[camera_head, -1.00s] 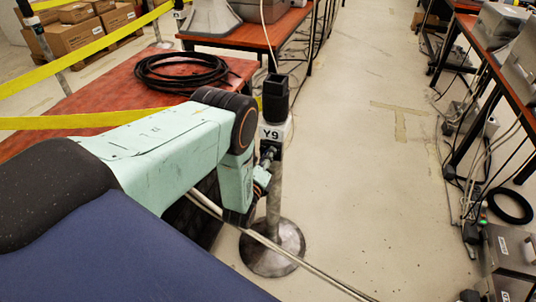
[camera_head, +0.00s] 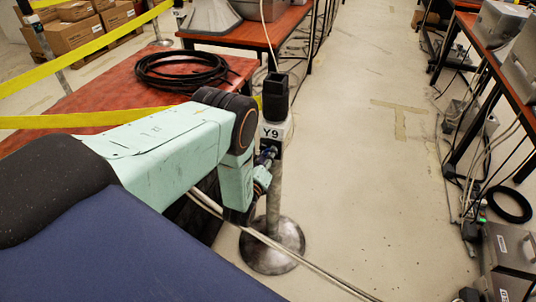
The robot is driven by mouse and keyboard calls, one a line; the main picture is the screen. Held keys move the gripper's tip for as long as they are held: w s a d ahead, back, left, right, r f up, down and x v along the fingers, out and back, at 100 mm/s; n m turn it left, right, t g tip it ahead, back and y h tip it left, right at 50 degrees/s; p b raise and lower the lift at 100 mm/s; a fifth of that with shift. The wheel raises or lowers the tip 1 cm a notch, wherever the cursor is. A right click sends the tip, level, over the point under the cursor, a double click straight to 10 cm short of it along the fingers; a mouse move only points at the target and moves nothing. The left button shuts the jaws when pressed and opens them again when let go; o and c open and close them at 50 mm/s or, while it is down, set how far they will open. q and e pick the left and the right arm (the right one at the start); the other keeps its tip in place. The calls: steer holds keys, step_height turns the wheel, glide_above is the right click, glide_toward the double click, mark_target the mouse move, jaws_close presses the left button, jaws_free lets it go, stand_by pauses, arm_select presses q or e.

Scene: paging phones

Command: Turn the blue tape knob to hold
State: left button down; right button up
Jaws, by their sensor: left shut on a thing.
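A post (camera_head: 274,205) with a dark square top and a white label reading Y9 stands on a round metal base in the middle of the view. My left gripper (camera_head: 268,155) is at the front of the post, just below the label. It is shut on a small dark blue part, the tape knob (camera_head: 265,157), which shows only in part between the fingers and wrist. The knob's pointer and any hold mark are too small to read. My right gripper is not in view.
A red table (camera_head: 110,75) with a coiled black cable (camera_head: 180,72) stands left of the post. Yellow tape (camera_head: 75,120) crosses at left. Pale cables (camera_head: 300,260) run past the post base.

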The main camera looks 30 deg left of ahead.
arm_select(q)
steer(key=c, duration=1)
jaws_free()
steer(key=shift+c, duration=0.2)
steer(key=v, duration=1.2)
